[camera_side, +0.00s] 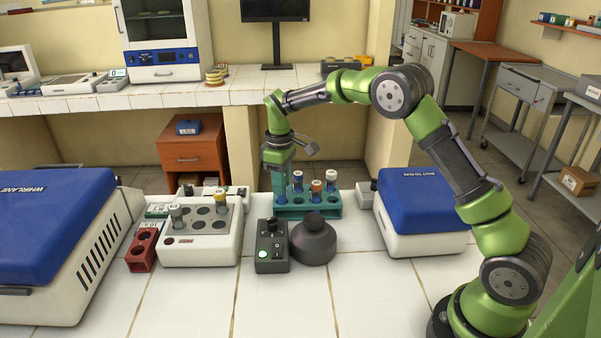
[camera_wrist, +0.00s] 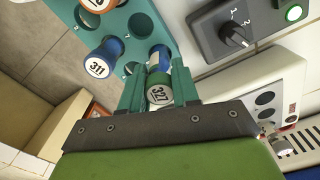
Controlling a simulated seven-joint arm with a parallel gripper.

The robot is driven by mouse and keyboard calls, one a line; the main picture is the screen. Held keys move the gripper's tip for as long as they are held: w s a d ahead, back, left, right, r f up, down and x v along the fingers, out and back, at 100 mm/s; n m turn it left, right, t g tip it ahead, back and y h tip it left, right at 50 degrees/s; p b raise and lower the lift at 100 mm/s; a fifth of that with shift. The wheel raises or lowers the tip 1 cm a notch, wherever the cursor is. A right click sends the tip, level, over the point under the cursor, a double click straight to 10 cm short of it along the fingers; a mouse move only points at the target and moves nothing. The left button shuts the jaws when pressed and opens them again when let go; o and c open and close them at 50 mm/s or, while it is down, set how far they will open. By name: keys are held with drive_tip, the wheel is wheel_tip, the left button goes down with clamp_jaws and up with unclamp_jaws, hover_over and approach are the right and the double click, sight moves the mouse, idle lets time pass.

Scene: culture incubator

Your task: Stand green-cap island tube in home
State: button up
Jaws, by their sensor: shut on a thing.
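My gripper (camera_wrist: 159,88) is shut on the green-cap tube (camera_wrist: 159,96), whose cap reads 327. In the side view, my gripper (camera_side: 279,172) points down at the left end of the teal rack (camera_side: 335,212). The tube's blue lower part shows between and beyond the fingers in the wrist view. I cannot tell whether its lower end is inside a hole or just above the rack. The teal rack (camera_wrist: 153,22) also shows in the wrist view, with open holes beside the held tube, a tube marked 311 (camera_wrist: 97,67) and an orange-cap tube (camera_wrist: 97,4).
A black control box (camera_side: 272,262) and a dark round object (camera_side: 313,243) stand in front of the teal rack. Blue-lidded machines flank the bench. The front tiles are clear.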

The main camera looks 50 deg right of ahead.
drive_tip(key=shift+f, duration=1.1)
drive_tip(key=o, duration=1.4)
drive_tip(key=shift+r, duration=3.75)
